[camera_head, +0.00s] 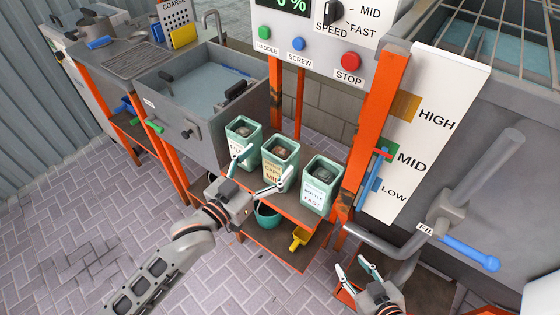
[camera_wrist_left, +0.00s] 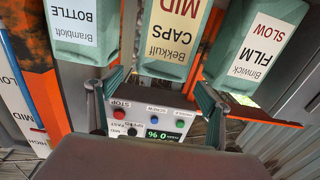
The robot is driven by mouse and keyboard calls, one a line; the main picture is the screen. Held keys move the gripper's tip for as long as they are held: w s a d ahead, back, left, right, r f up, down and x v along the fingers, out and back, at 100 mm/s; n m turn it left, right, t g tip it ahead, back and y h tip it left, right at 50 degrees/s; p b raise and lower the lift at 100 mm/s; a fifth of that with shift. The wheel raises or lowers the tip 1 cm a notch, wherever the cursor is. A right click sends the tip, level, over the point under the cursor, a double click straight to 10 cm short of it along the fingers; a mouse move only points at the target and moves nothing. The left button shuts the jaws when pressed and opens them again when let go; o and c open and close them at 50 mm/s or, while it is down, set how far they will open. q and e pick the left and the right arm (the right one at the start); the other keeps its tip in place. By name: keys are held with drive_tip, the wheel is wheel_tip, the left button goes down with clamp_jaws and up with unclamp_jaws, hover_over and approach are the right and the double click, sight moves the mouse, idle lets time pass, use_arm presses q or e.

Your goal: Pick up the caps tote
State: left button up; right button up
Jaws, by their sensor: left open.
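The caps tote (camera_head: 270,172) is a pale green open-topped bin with a cream label, the middle of three on an orange-framed shelf. It is upright with dark contents. In the left wrist view the caps tote (camera_wrist_left: 172,35) appears upside down, its label reading "Bekkulf CAPS MID". My left gripper (camera_head: 264,167) is open and empty in front of it, one finger towards each side. The left wrist view shows the fingers (camera_wrist_left: 158,82) spread wider than the tote, with no clear contact. My right gripper (camera_head: 352,266) is open and empty at lower right, away from the totes.
The film tote (camera_head: 236,148) stands close on the left and the bottle tote (camera_head: 318,195) on the right, with narrow gaps. A teal bucket (camera_head: 266,215) and yellow scoop (camera_head: 299,238) are on the lower shelf. An orange post (camera_head: 378,110) and pipe (camera_head: 480,180) are at right.

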sight(288, 141)
use_arm(q)
drive_tip(key=x, duration=0.4)
drive_tip(key=f+x, duration=0.1)
drive_tip(key=x, duration=0.1)
drive_tip(key=shift+w+b, duration=0.2)
drive_tip(key=shift+b, duration=0.1)
drive_tip(key=c, duration=1.5)
drive_tip(key=shift+r, duration=0.15)
drive_tip(key=c, duration=0.5)
drive_tip(key=shift+o, duration=0.2)
